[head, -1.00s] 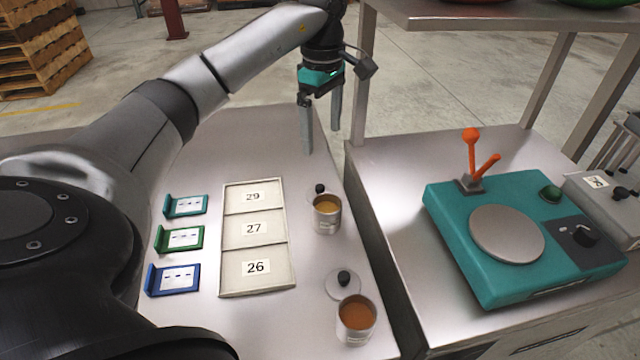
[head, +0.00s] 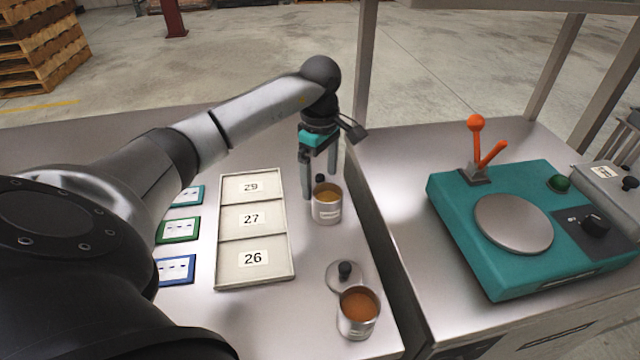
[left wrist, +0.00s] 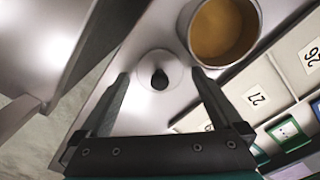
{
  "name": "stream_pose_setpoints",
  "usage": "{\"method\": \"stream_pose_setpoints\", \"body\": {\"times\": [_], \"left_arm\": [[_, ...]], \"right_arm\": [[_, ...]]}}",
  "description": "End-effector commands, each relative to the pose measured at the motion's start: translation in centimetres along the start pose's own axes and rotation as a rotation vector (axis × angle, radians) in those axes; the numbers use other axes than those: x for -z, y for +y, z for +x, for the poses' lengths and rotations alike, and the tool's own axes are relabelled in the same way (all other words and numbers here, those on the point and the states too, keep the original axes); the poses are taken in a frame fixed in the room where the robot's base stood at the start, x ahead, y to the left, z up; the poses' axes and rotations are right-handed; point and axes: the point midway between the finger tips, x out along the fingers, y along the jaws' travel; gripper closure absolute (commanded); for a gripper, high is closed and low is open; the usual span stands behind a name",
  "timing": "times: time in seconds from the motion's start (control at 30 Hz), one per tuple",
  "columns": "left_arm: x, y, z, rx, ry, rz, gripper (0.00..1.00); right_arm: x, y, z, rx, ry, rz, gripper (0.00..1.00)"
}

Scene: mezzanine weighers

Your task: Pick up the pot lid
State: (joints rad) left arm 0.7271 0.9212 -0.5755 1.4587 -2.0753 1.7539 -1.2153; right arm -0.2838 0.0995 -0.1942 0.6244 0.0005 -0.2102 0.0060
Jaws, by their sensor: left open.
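A round grey pot lid with a black knob (head: 320,178) is by the far pot (head: 327,210), which holds yellow-orange contents. In the head view its disc is mostly hidden behind the pot and a finger. In the left wrist view the lid (left wrist: 149,66) lies flat on the table beside the pot (left wrist: 254,50). My left gripper (head: 319,188) is open and empty, pointing down. In the wrist view its fingertips (left wrist: 161,74) show on either side of the lid. A second lid (head: 335,282) lies by the near pot (head: 354,330), which holds orange-brown contents. My right gripper is not in view.
A tray (head: 284,267) marked 29, 27 and 26 lies left of the pots, with several coloured card holders (head: 177,231) further left. A teal weigher (head: 460,240) stands on the right-hand table. A shelf post (head: 366,70) rises behind the gap.

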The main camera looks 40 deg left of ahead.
Motion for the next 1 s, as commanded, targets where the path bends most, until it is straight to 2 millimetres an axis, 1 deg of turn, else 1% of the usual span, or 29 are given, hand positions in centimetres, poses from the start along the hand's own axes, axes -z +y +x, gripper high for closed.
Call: {"method": "stream_pose_setpoints", "body": {"times": [0.07, 0.27, 0.37, 0.9, 1.0], "left_arm": [[0.02, -0.02, 0.43, 0.000, -0.001, -0.001, 0.00], [0.03, -0.01, 0.41, 0.000, 0.000, 0.000, 0.00], [0.03, 0.00, 0.39, 0.000, 0.000, 0.000, 0.10], [0.03, 0.00, 0.37, 0.000, 0.000, 0.000, 0.71], [0.03, 0.00, 0.36, -0.001, 0.000, 0.000, 0.80]], "right_arm": [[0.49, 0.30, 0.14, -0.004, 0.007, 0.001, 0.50], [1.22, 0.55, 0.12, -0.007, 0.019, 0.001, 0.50], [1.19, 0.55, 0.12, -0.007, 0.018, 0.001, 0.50], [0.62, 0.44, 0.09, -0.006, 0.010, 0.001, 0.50], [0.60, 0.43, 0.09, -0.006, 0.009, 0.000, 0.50]]}}
